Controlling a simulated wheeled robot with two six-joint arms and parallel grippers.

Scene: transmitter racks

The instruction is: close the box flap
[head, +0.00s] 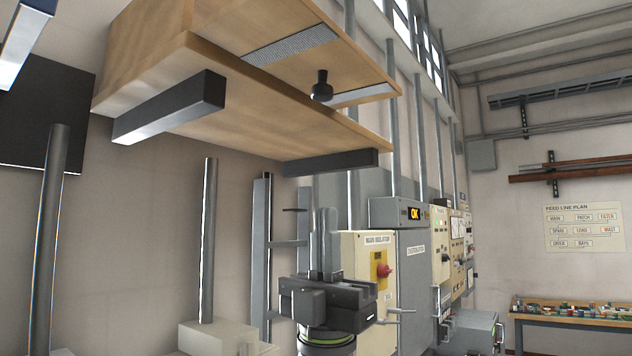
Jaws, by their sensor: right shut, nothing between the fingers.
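A wooden box (250,105) hangs high on the wall, seen from below, on two dark brackets. Its flap (285,75) looks like the wooden panel with a black knob (321,86) near one edge and grey perforated strips. From this angle I cannot tell how far the flap stands open. My right gripper (325,220) is at the lower middle with its narrow grey fingers pointing up. It is shut and empty, appears below the box and knob in the picture, and does not appear to touch them.
The dark brackets (170,107) (331,163) show under the box. Grey posts (208,240) stand along the wall. A main isolator cabinet (368,262) with a red knob and other grey cabinets stand behind my right gripper. A bench (575,320) is at lower right.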

